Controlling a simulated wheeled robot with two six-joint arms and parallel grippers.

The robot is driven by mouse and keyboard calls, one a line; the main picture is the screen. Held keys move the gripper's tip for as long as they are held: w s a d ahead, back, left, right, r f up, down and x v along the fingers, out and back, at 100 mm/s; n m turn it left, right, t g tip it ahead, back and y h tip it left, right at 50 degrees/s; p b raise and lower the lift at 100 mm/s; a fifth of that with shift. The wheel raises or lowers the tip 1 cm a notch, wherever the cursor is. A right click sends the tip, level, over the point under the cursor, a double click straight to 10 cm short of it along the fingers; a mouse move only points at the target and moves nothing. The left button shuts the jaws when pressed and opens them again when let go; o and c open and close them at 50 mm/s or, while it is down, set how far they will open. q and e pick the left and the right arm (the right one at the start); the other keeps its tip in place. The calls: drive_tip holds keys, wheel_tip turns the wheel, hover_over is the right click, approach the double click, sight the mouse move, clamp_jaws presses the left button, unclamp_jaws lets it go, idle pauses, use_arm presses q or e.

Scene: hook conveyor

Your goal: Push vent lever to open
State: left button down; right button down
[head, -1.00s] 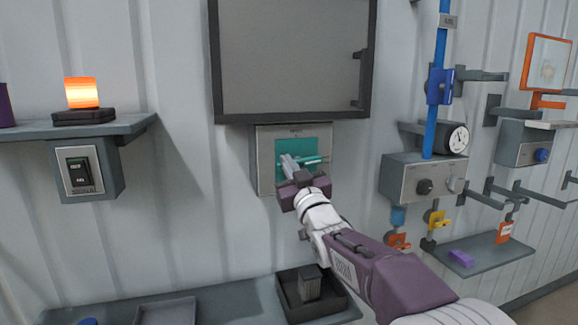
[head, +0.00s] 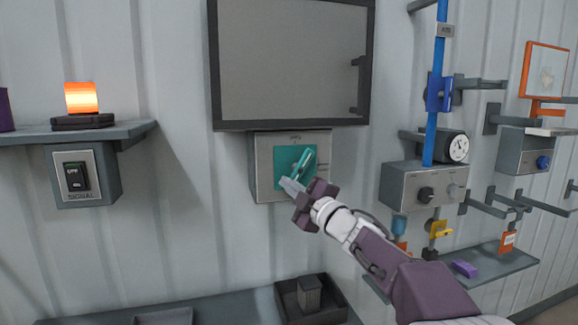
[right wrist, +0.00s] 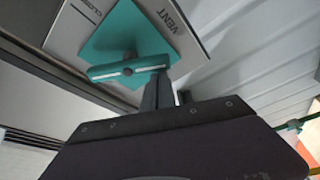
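The vent lever (head: 305,163) is a teal bar on a teal square plate (head: 283,158), on the front of a grey vent box (head: 264,172). In the head view the lever is steeply tilted, its upper end to the right. My right gripper (head: 291,186) is just below the lever, its fingers together and holding nothing. In the right wrist view the lever (right wrist: 128,69) lies just beyond my dark fingers (right wrist: 163,88). I cannot tell whether they touch it. The plate's panel (right wrist: 185,30) reads VENT. My left gripper is out of view.
A dark-framed panel (head: 290,127) hangs just above the vent box. A shelf with an orange lamp (head: 81,97) and a signal switch (head: 76,177) are left. A blue pipe (head: 435,115), gauge and brackets are right. A dark tray (head: 320,313) is below.

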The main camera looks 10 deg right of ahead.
drive_tip(key=shift+d+f+n+g+p, duration=0.2)
drive_tip(key=shift+d+n+g+p, duration=0.15)
drive_tip(key=shift+n, duration=0.65)
drive_tip(key=shift+d+f+n+g+p, duration=0.25)
drive_tip(key=shift+n+g+p, duration=0.2)
drive_tip(key=shift+n, duration=0.55)
drive_tip(key=shift+d+f+n+g+p, duration=0.15)
drive_tip(key=shift+d+n+g+p, duration=0.2)
drive_tip(key=shift+n, duration=0.65)
drive_tip(key=shift+w+a, duration=0.1)
